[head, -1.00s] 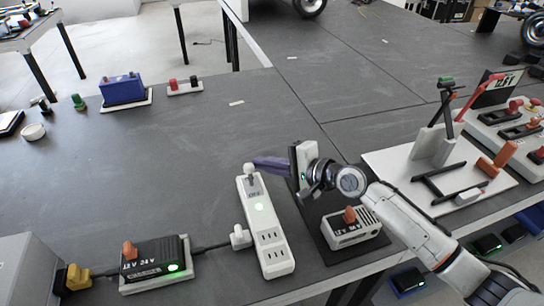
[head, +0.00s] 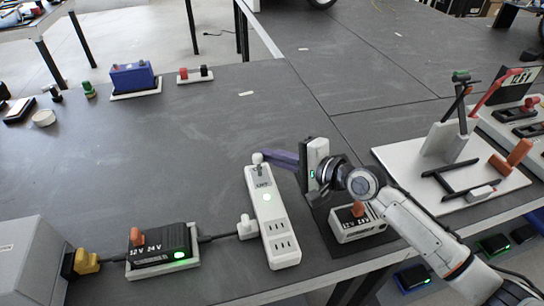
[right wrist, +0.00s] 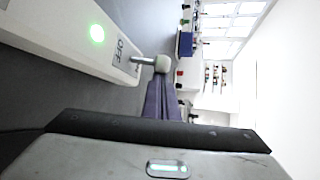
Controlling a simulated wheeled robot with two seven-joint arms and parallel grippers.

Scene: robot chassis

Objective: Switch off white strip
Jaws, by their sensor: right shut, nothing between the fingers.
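The white strip (head: 282,250) lies on the dark table with outlets at its near end. Its green light (head: 267,197) is lit, and shows in the right wrist view (right wrist: 97,34). At its far end is a lever switch with a white ball knob (head: 257,158). In the right wrist view the knob (right wrist: 162,64) stands on a metal stem beside an "OFF" label (right wrist: 121,48). My right gripper (head: 268,155) has shut, empty purple fingers. Their tips (right wrist: 160,90) are at the knob; I cannot tell whether they touch it. My left gripper is not in view.
A 12 V/24 V box (head: 160,245) with a lit green light stands left of the strip, joined by a cable and white plug (head: 247,228). A similar white box (head: 357,222) stands to the right. A white board (head: 400,160) holds a stand farther right.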

